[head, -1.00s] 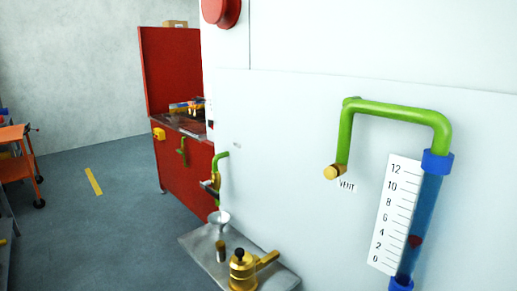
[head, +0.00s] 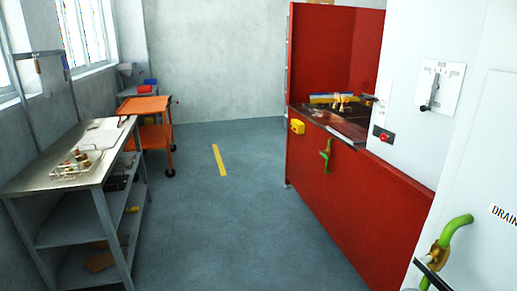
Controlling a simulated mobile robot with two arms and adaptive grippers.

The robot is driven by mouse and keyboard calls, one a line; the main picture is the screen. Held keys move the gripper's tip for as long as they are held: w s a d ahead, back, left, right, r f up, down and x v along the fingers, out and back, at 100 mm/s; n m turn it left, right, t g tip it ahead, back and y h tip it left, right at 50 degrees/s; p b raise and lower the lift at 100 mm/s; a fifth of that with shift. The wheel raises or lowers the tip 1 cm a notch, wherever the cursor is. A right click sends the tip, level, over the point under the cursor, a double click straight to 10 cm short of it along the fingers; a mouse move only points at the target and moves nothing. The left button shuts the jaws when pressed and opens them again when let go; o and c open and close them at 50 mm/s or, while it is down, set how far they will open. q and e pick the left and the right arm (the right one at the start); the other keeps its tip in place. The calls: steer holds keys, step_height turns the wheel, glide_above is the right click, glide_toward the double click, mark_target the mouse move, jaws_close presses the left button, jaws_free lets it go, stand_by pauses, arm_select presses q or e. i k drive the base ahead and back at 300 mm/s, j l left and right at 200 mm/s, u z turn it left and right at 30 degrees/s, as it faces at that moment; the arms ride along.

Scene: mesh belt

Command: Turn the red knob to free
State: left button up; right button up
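A small red round knob or button (head: 382,135) sits on a dark plate on the white wall panel at the right. Its markings are too small to read, and I cannot tell whether it is the task's knob. Above it is a white plate with a dark lever switch (head: 427,103); the lever points down and its lettering is unreadable. Neither of my grippers shows in the head view.
A red cabinet (head: 345,200) stands right of centre. At lower right are a green pipe (head: 458,228) with a brass valve and a DRAIN label. A grey workbench (head: 75,170) and orange cart (head: 147,105) stand left. The middle floor is clear.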

mark_target(383, 137)
steer(key=i+j+u, duration=0.1)
steer(key=i, duration=0.75)
steer(key=i+j+u, duration=0.15)
steer(key=i+j, duration=0.15)
steer(key=i, duration=0.6)
